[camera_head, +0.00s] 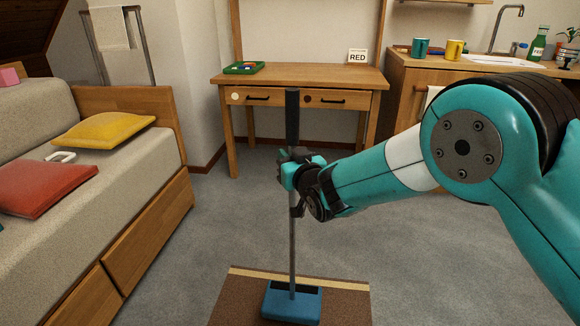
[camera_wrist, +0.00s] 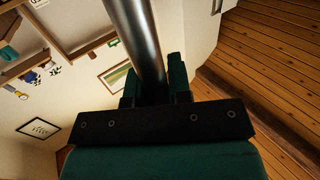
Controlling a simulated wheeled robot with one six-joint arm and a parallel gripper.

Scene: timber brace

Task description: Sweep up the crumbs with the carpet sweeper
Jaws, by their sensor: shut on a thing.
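The carpet sweeper stands in front of me in the head view, with a blue head (camera_head: 291,306), a thin grey pole (camera_head: 292,245) and a dark grip at the top. Its head rests on a brown rug (camera_head: 235,300) with a pale striped edge. My gripper (camera_head: 288,172) is shut around the pole below the dark grip, and the pole looks close to upright. In the wrist view the shiny pole (camera_wrist: 137,40) runs between my gripper's fingers (camera_wrist: 157,85). I can make out no crumbs on the visible part of the rug.
A wooden desk (camera_head: 300,78) with two drawers stands behind the sweeper, bearing a green tray (camera_head: 244,67) and a "RED" card (camera_head: 357,57). A sofa (camera_head: 110,165) with cushions lines the left. A sink counter (camera_head: 480,68) stands at the right. Grey carpet between them is clear.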

